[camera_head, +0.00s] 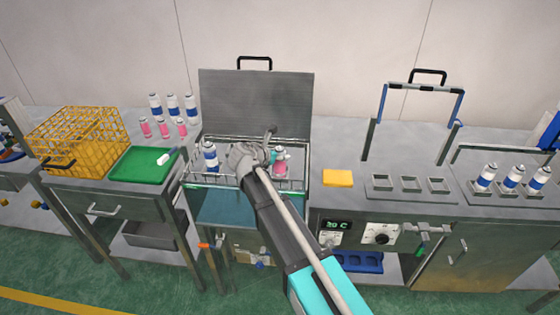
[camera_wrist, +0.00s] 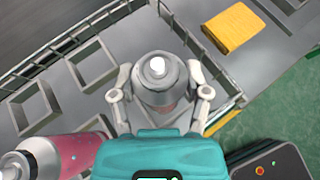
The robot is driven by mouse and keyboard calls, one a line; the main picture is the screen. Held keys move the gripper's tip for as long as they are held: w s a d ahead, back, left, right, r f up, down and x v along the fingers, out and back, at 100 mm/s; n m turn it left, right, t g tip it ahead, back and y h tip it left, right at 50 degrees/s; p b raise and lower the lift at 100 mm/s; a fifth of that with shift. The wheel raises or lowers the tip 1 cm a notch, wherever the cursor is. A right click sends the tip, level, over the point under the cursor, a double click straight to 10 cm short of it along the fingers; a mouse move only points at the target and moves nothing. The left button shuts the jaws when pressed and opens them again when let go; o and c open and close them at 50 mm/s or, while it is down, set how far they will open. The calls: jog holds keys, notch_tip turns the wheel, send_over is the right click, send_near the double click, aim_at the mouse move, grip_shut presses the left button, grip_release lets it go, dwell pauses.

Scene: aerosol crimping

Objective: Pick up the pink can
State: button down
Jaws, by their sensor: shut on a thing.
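A pink can (camera_head: 280,163) with a grey top stands upright at the right end of the wire rack (camera_head: 291,184). In the wrist view this can (camera_wrist: 158,85) is seen from above, mostly its grey shoulder and white nozzle. My gripper (camera_head: 274,157) reaches it from the left. In the wrist view my gripper (camera_wrist: 160,93) has one finger on each side of the can and is shut on it. A second pink can (camera_wrist: 68,155) with a grey top shows at the lower left of the wrist view. My arm seems to hide it in the head view.
A blue-and-white can (camera_head: 210,156) stands at the rack's left end. A raised grey lid (camera_head: 255,100) is behind. A yellow block (camera_head: 338,178) lies right of the rack. More cans stand at the back left. Square holders (camera_wrist: 92,62) beside the held can are empty.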

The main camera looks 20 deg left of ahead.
jog(key=shift+r, duration=0.15)
notch_tip(320, 180, up, 2)
jog(key=shift+r+p, duration=0.1)
jog(key=shift+p, duration=1.1)
jog(key=s+d+r+p, duration=0.1)
jog(key=s+r+p, duration=0.9)
jog(key=s, duration=0.4)
jog(key=shift+r, duration=0.25)
jog(key=shift+d, duration=0.1)
jog(key=shift+f, duration=0.2)
